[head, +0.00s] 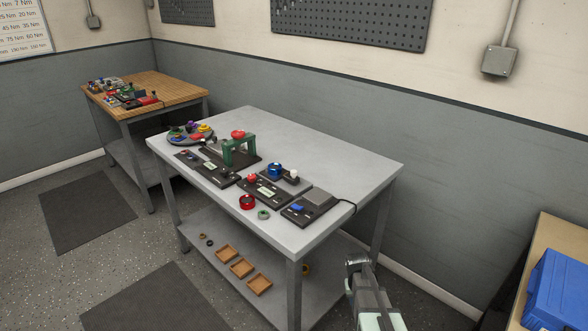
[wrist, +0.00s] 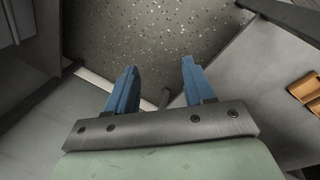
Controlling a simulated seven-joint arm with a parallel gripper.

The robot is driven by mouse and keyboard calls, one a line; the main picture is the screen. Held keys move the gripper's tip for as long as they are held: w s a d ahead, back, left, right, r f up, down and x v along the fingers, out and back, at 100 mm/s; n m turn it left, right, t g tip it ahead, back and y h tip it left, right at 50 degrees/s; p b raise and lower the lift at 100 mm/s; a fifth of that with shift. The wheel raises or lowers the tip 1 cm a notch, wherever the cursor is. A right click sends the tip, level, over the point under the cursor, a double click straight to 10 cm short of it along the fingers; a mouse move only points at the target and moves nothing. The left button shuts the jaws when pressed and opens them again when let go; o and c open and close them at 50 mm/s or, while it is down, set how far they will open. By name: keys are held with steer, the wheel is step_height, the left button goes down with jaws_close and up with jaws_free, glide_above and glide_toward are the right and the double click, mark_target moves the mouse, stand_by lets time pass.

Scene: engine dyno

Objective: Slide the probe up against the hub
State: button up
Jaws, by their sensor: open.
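The grey table (head: 350,165) carries several black-based devices, too small in the head view to tell for sure which parts are the probe and the hub. One device has a green arch (head: 241,150) with a red knob (head: 238,134) on top. Another has a blue round part (head: 275,169) near a white-topped post (head: 293,174). My gripper (head: 358,262) is low at the right of the table, apart from the devices. In the wrist view its two blue fingers (wrist: 159,66) are spread with nothing between them. Neither probe nor hub shows in the wrist view.
A red ring (head: 247,202) and a small grey-green ring (head: 264,214) lie near the table's front edge. A blue-buttoned device (head: 298,208) has a cable. Wooden trays (head: 242,268) sit on the lower shelf. A blue case (head: 556,290) stands at right. The table's back right is clear.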

steer(key=w+d+r+m+t+h, duration=0.1)
steer(key=w+d+r+t, duration=0.15)
steer(key=w+r, duration=0.8)
steer(key=w+d+r+t+h, duration=0.1)
steer(key=w+d+r, duration=0.35)
steer(key=r, duration=1.05)
steer(key=w+d+r+m+t+h, duration=0.1)
steer(key=w+r+t, duration=0.1)
steer(key=w+r, duration=0.95)
steer(key=g+y, duration=0.5)
steer(key=y, duration=0.1)
glide_toward(294, 171)
steer(key=shift+m, duration=0.3)
steer(key=f, duration=0.8)
steer(key=shift+w+a+f, duration=0.1)
steer(key=shift+a+f, duration=0.15)
steer(key=shift+a, duration=0.1)
steer(key=shift+c, duration=0.5)
jaws_close()
